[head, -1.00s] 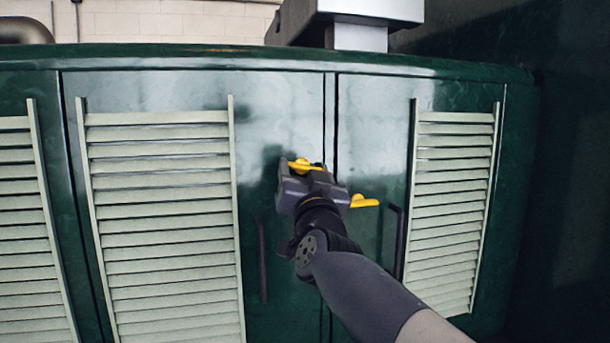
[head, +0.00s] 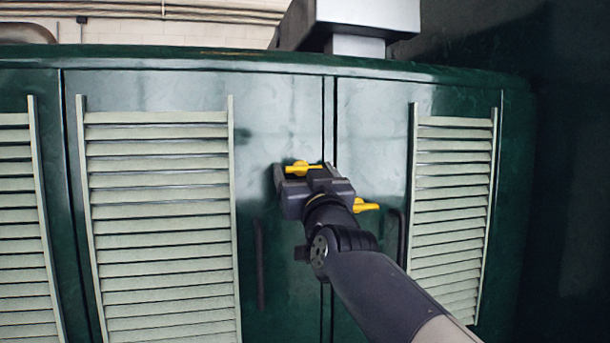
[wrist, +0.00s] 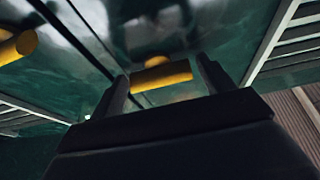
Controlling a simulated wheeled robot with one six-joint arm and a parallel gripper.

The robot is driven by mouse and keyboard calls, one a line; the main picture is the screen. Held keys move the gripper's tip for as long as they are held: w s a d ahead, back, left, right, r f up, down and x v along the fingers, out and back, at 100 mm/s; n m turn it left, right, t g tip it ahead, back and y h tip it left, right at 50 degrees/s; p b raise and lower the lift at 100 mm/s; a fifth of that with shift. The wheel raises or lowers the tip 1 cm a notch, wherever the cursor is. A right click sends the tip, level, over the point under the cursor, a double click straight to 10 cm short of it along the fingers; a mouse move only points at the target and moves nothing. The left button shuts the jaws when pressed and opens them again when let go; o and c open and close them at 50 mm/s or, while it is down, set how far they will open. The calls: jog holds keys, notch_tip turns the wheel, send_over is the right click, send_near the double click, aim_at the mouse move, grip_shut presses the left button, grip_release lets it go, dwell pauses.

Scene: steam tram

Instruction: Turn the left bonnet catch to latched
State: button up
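The left bonnet catch (head: 303,168) is a yellow bar handle on a green door, lying about horizontal in the head view. My gripper (head: 298,180) is right at it, hiding part of the door just below. In the wrist view, the same catch (wrist: 162,77) lies between the two dark fingers of my gripper (wrist: 163,85), one finger near each end of the bar. The fingers are wide apart. I cannot tell whether they touch the bar. The right catch (head: 366,206) is a similar yellow bar, also seen in the wrist view (wrist: 18,47).
Dark upright handles stand on the left door (head: 261,265) and the right door (head: 391,238), the right one close beside my arm. Pale louvre panels flank them (head: 160,210) (head: 452,200). A grey metal box (head: 365,14) sits above the bonnet's top edge.

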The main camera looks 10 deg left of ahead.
jog(key=shift+o, duration=0.6)
jog(key=b+v, duration=0.3)
jog(key=v, duration=0.8)
jog(key=shift+w, duration=0.15)
jog(key=p+x, duration=0.3)
jog(key=x, duration=0.8)
jog(key=shift+r, duration=0.1)
jog(key=shift+p, duration=0.3)
jog(key=shift+f+b, duration=0.2)
jog(key=shift+b, duration=0.1)
